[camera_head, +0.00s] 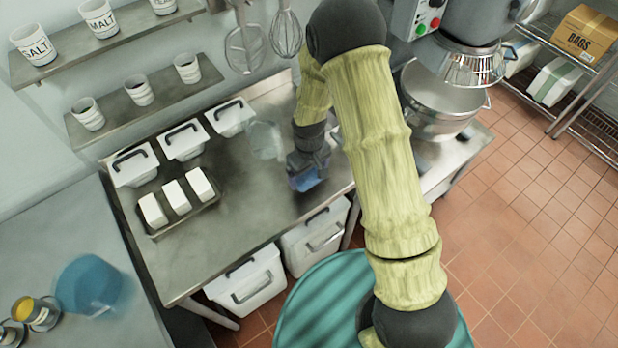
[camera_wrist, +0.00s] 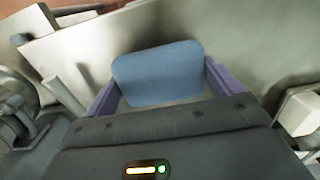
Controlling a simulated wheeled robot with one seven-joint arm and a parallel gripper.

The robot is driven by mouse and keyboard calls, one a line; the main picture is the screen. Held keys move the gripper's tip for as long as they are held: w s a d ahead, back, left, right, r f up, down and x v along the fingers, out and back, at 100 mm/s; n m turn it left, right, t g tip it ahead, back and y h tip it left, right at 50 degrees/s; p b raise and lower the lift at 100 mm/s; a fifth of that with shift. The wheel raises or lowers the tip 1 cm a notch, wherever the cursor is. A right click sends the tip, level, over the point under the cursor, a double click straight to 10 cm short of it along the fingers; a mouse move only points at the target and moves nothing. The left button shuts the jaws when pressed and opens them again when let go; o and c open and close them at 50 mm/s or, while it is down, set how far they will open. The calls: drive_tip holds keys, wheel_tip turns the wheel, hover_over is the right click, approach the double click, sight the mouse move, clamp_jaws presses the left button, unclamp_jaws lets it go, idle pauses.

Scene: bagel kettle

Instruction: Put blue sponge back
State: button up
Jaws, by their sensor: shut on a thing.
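The blue sponge (camera_wrist: 158,75) is a rounded block between the two purple fingers of my gripper (camera_wrist: 162,88) in the wrist view. My gripper is shut on it. In the head view my gripper (camera_head: 305,182) is over the right part of the steel table (camera_head: 245,200), and a blue edge of the sponge (camera_head: 303,180) shows below my wrist. Whether the sponge touches the tabletop I cannot tell.
A tray with white blocks (camera_head: 177,200) and lidded white tubs (camera_head: 183,140) stand at the table's left and back. A clear container (camera_head: 264,140) is behind my gripper. A mixer bowl (camera_head: 437,103) stands to the right. The table's middle is clear.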

sight(309, 179)
drive_tip(key=shift+f+p, duration=0.45)
drive_tip(key=shift+f, duration=1.4)
drive_tip(key=shift+f, duration=0.15)
drive_tip(key=o, duration=0.7)
wheel_tip(309, 179, up, 12)
drive_tip(key=b, duration=0.3)
drive_tip(key=shift+r, duration=0.2)
